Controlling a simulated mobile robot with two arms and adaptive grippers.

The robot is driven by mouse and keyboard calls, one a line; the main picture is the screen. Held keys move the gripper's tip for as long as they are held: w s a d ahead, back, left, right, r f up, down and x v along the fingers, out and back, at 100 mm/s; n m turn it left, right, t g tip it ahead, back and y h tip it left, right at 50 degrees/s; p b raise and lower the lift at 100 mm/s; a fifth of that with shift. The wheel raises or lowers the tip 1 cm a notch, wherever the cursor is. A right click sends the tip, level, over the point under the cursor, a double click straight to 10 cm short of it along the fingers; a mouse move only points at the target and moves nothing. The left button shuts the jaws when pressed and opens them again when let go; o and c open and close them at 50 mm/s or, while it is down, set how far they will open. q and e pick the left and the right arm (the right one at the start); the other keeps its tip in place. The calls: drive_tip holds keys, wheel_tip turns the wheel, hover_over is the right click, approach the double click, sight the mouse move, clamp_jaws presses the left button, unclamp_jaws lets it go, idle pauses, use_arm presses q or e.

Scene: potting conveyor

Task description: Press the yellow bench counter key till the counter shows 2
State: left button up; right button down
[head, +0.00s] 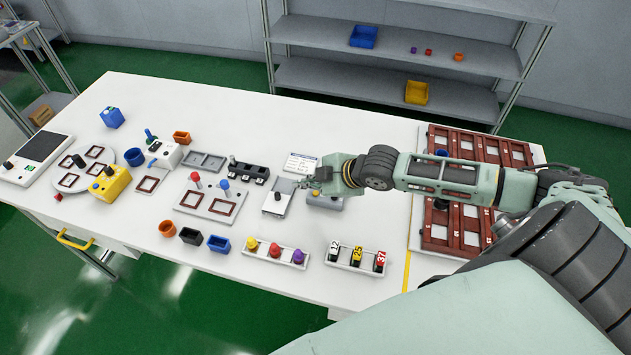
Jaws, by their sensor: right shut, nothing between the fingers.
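My right gripper (307,183) reaches in from the right and is shut and empty, above the middle of the white table. Just below it stands a low grey box (327,204) with a small yellow part on top, partly covered by the gripper. This looks like the bench counter, but I cannot read any number on it. I cannot tell whether the fingertips touch the yellow part. My left gripper is not in view.
A grey device (278,198) with a dark knob stands just left of the gripper. A black block (248,171), a white card (300,163), a rack of coloured knobs (275,254) and number tags (356,257) are around. A brown-framed tray (478,150) is at right.

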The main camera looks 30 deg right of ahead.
drive_tip(key=shift+f, duration=0.3)
idle(0.6)
drive_tip(key=shift+f, duration=0.1)
idle(0.5)
drive_tip(key=shift+f, duration=0.1)
drive_tip(key=shift+f, duration=0.25)
